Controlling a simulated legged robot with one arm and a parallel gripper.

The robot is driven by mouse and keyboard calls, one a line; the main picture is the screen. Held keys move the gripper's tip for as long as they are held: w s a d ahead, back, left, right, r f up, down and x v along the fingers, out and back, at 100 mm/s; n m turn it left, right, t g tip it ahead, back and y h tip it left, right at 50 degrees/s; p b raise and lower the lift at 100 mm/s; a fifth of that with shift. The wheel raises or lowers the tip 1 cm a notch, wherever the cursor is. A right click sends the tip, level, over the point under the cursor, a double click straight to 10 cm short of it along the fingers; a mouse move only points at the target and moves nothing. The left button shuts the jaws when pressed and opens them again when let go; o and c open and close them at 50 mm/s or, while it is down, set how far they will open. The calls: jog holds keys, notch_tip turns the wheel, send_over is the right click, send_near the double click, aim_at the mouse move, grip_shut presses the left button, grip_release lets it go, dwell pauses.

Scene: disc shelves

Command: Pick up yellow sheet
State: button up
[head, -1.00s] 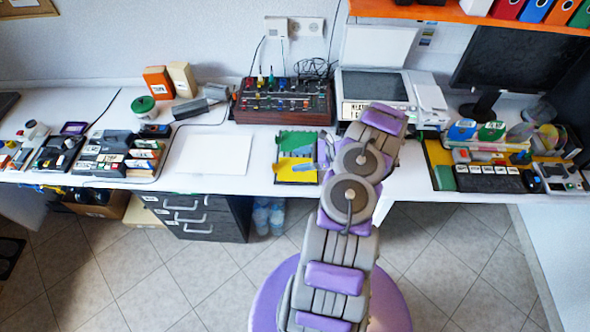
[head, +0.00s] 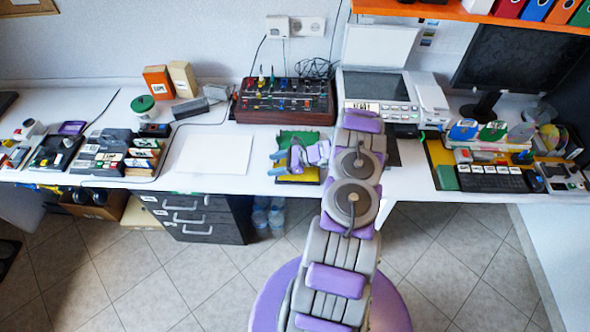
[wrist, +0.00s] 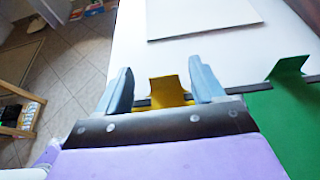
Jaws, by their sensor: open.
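The yellow sheet (head: 298,178) lies near the front edge of the desk, partly hidden by my gripper in the head view. In the wrist view a raised yellow flap (wrist: 168,90) stands between the two blue fingers of my gripper (wrist: 160,70). The fingers are open, with a gap on each side of the flap. In the head view my gripper (head: 273,164) is low over the sheets, pointing left. I cannot tell whether it touches anything.
A green sheet (head: 298,137) lies just behind the yellow one, with its own raised flap (wrist: 288,68). A white sheet (head: 214,154) lies to the left. A mixer-like box (head: 284,103) and a printer (head: 377,88) stand behind.

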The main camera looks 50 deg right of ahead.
jog(key=shift+d, duration=0.25)
jog(key=shift+d+f, duration=0.1)
jog(key=shift+d, duration=0.2)
jog(key=shift+c, duration=1.3)
jog(key=shift+a, duration=0.35)
jog(key=c, duration=0.8)
jog(key=shift+c, duration=0.3)
jog(key=shift+d, duration=0.2)
